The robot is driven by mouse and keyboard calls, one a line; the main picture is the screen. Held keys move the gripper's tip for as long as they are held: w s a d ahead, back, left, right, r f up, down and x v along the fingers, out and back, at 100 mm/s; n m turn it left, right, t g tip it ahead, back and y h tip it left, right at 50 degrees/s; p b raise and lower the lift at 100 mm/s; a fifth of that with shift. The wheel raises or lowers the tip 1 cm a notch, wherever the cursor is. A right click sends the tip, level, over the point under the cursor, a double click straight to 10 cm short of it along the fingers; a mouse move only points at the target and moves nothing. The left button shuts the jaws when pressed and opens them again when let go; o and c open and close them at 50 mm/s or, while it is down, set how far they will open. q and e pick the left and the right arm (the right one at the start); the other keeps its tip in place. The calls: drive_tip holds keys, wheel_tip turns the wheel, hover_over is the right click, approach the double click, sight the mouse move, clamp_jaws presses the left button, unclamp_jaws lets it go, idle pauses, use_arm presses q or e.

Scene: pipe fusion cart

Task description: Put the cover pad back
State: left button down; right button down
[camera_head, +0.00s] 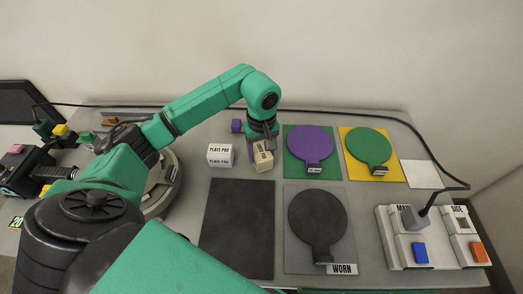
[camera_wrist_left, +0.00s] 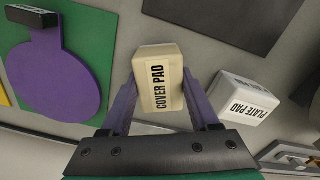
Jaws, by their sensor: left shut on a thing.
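The cover pad (camera_head: 263,158), a beige block lettered COVER PAD, is at the middle of the table in the head view. My left gripper (camera_head: 262,148) points down with its purple fingers shut on it. In the left wrist view the cover pad (camera_wrist_left: 160,80) sits between the two fingers (camera_wrist_left: 158,98), its label facing the camera. I cannot tell whether its underside touches the table. The white plate pad (camera_head: 220,155) stands just left of it in the head view, apart from it. It also shows in the left wrist view (camera_wrist_left: 242,97). My right gripper is not in view.
Right of the cover pad are a purple disc (camera_head: 310,145) on a green mat and a green disc (camera_head: 368,146) on a yellow mat. A black disc (camera_head: 317,218) marked WORN lies nearer. A bare dark mat (camera_head: 237,230) lies in front. A switch box (camera_head: 398,250) stands at right.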

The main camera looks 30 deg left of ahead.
sight(262, 151)
use_arm(q)
drive_tip(key=shift+f, duration=0.2)
drive_tip(key=shift+c, duration=1.5)
unclamp_jaws()
drive_tip(key=shift+o, duration=0.9)
drive_tip(key=shift+r, duration=0.1)
drive_tip(key=shift+r, duration=0.25)
wheel_tip(262, 151, up, 7)
drive_tip(key=shift+w+f+b, duration=0.1)
drive_tip(key=shift+b, duration=1.15)
wheel_tip(262, 151, up, 5)
drive_tip(key=shift+p, duration=0.35)
